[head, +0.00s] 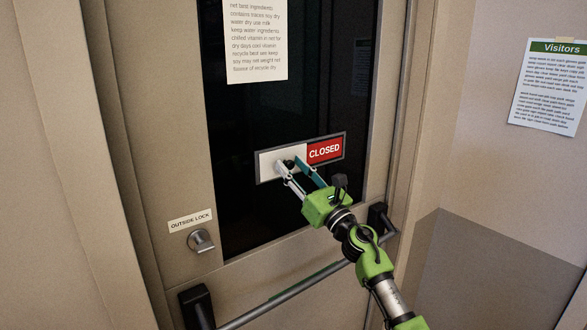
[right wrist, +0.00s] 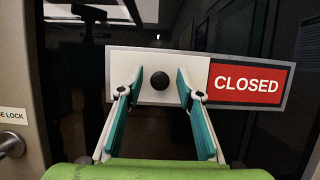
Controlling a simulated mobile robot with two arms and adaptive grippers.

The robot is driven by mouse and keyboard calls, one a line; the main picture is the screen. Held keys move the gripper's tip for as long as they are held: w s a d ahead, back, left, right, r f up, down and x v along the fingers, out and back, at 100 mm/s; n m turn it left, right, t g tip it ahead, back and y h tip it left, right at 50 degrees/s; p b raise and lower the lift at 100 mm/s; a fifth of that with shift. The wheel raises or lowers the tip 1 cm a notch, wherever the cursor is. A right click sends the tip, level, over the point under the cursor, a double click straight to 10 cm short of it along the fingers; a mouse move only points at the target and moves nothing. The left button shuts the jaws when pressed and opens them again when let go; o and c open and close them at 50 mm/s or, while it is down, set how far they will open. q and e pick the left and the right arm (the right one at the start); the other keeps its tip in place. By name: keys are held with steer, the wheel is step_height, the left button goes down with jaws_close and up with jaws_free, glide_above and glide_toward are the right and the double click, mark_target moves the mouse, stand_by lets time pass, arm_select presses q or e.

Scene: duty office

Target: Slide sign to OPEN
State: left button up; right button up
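The sliding sign (head: 325,149) is mounted on the dark glass of the door, slightly tilted in the head view. Its right half shows red with the word CLOSED, and its left half is a plain white panel (head: 267,165). In the right wrist view a round black knob (right wrist: 160,80) stands out from the white panel. My right gripper (head: 294,166) is in front of the white panel, its fingers open on either side of the knob. In the right wrist view gaps show between knob and fingers (right wrist: 160,84). My left gripper is not in view.
A push bar (head: 300,292) crosses the door below the sign, under my right arm. A lock knob (head: 201,241) labelled OUTSIDE LOCK is at lower left. A paper notice (head: 257,40) hangs above the sign, and a Visitors sheet (head: 552,85) is on the right wall.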

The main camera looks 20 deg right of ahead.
jaws_close()
steer(key=shift+w+d+f+b, duration=0.15)
steer(key=shift+d+b, duration=0.3)
steer(key=shift+b, duration=0.1)
steer(key=w+d+b, duration=0.1)
steer(key=d+b, duration=0.2)
steer(key=w+d+b, duration=0.1)
steer(key=d+b, duration=0.1)
steer(key=b, duration=0.1)
steer(key=w+d+b, duration=0.1)
steer(key=d+b, duration=0.2)
steer(key=shift+d+f, duration=0.2)
steer(key=shift+d, duration=0.15)
steer(key=d+b, duration=0.1)
steer(key=w+d+b, duration=0.1)
steer(key=d+b, duration=0.1)
steer(key=d, duration=0.1)
steer(key=shift+w+d+r, duration=0.1)
steer(key=shift+w+r, duration=0.15)
steer(key=shift+w, duration=0.1)
steer(key=shift+w+d, duration=0.15)
steer(key=shift+d, duration=0.35)
steer(key=shift+r, duration=0.2)
jaws_free()
steer(key=shift+d+f, duration=0.1)
steer(key=shift+d, duration=0.05)
